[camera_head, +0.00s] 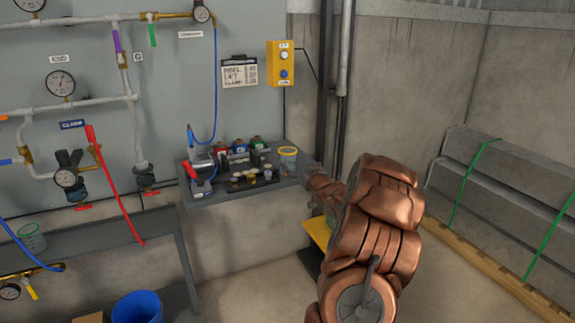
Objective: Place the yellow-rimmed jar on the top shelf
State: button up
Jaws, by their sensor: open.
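The yellow-rimmed jar (288,160) is clear and stands upright at the right end of a grey wall-mounted shelf (215,195). This shelf is the higher of the two grey surfaces in view. My gripper (303,169) is at the jar's right side, close to the shelf's right end. It is open. Its fingers are small and partly hidden, so I cannot tell whether they touch the jar or reach around it. My copper-coloured arm comes up from the lower right.
Small bottles and a dark rack (250,180) crowd the shelf left of the jar. A lower grey bench (100,222) holds a green-rimmed jar (32,238). A blue bucket (138,307) is below. A yellow step (318,233) and stacked concrete slabs (510,195) stand right.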

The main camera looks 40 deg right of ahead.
aim_at(291, 160)
jog(key=shift+a+x, duration=0.15)
jog(key=shift+x, duration=1.4)
jog(key=shift+a+x, duration=0.2)
jog(key=shift+x, duration=2.2)
jog(key=c, duration=1.5)
jog(key=shift+o, duration=0.2)
jog(key=shift+r, duration=0.55)
jog(key=shift+s+a+r, duration=0.1)
jog(key=shift+s+r, duration=0.1)
jog(key=shift+r, duration=0.5)
jog(key=shift+s+a+r, duration=0.1)
jog(key=shift+s+r, duration=0.1)
jog(key=shift+r, duration=0.45)
jog(key=s+a+r, duration=0.1)
jog(key=s+a, duration=0.7)
jog(key=s, duration=0.4)
jog(key=shift+s+a+r, duration=0.15)
jog(key=shift+s+a, duration=0.1)
jog(key=shift+a, duration=0.05)
